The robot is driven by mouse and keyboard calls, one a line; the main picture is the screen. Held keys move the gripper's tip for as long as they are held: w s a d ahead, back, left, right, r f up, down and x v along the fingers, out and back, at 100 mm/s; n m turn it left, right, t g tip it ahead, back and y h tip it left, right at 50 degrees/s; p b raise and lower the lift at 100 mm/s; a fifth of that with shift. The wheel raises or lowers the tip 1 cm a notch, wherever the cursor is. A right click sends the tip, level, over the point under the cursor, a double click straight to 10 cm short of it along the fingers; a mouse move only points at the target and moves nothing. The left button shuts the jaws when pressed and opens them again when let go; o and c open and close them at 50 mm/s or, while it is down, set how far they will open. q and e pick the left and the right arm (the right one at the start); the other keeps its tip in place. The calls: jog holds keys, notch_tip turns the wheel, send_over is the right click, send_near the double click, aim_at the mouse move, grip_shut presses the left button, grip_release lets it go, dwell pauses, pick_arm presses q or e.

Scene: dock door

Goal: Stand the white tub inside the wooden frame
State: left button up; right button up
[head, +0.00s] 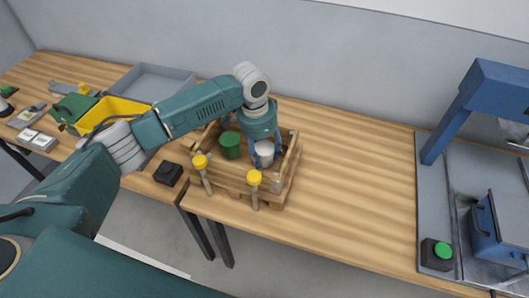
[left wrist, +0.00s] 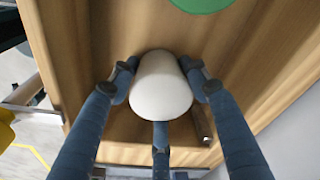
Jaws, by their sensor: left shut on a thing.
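The white tub (head: 264,149) is at the right end of the wooden frame (head: 228,183), within its walls as seen from above. My left gripper (head: 263,158) reaches down from above with its blue fingers shut around the tub. In the left wrist view the tub (left wrist: 161,88) sits between the fingers (left wrist: 162,92), with wooden surfaces behind it. I cannot tell whether its base touches the frame's floor. A green tub (head: 230,145) stands in the frame to the left; its edge shows in the left wrist view (left wrist: 203,3). My right gripper is out of view.
Two yellow-topped posts (head: 200,162) (head: 254,178) stand at the frame's front. A black block (head: 168,173) lies left of it, and a yellow bin (head: 118,108) and grey tray (head: 155,82) behind left. The table right of the frame is clear up to a blue press (head: 462,115).

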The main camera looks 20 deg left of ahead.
aim_at(260, 148)
pick_arm(q)
jog(key=o, duration=1.3)
jog(key=shift+f, duration=0.1)
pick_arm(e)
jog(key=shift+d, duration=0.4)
pick_arm(q)
jog(key=r, duration=0.3)
jog(key=r+b, duration=0.1)
jog(key=r, duration=0.3)
jog(key=a+r, duration=0.1)
jog(key=r, duration=0.3)
jog(key=shift+s, duration=0.35)
jog(key=shift+s+a+r+b, duration=0.1)
jog(key=shift+r+b, duration=0.2)
jog(key=shift+r, duration=0.35)
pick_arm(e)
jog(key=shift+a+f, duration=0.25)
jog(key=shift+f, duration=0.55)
pick_arm(q)
jog(key=shift+f, duration=0.1)
